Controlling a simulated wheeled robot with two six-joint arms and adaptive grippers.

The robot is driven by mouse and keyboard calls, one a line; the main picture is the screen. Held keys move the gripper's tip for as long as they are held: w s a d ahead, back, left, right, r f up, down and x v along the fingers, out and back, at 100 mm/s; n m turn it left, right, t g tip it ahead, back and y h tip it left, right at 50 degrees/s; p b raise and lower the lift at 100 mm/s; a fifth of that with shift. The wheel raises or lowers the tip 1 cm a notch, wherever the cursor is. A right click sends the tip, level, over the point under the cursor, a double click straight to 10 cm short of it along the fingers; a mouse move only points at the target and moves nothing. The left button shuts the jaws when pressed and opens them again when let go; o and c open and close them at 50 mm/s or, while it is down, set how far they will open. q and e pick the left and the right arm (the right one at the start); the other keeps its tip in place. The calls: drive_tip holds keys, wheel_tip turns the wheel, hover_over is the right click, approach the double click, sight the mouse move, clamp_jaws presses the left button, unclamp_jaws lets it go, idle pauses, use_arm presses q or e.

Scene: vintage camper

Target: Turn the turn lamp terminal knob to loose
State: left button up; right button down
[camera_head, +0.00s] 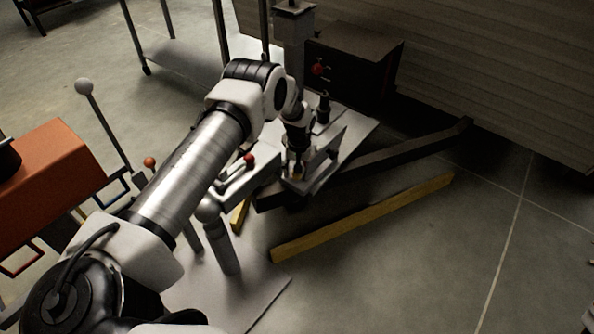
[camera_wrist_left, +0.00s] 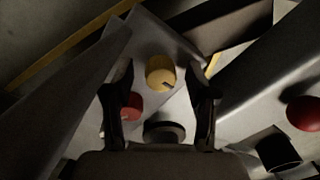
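A yellow round knob (camera_wrist_left: 160,72) with a dark notch sits on a grey metal plate (camera_wrist_left: 160,32) in the left wrist view. A red knob (camera_wrist_left: 132,107) and a dark round knob (camera_wrist_left: 163,131) are on the same unit. No label shows which is the turn lamp terminal knob. My left gripper (camera_wrist_left: 160,76) is open, its fingers on either side of the yellow knob with gaps. In the head view the left gripper (camera_head: 297,166) points down over the unit, and the yellow knob (camera_head: 298,177) shows small beneath it. My right gripper is not in view.
A lever with a red ball (camera_wrist_left: 303,112) and a black cylinder (camera_wrist_left: 278,152) stand to the right in the wrist view. A grey upright plate (camera_head: 328,150) rises close beside the gripper.

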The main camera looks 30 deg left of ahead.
use_arm(q)
wheel_tip(320, 180, up, 12)
drive_tip(key=shift+w+d, duration=0.15)
drive_tip(key=shift+d, duration=0.05)
idle(0.6)
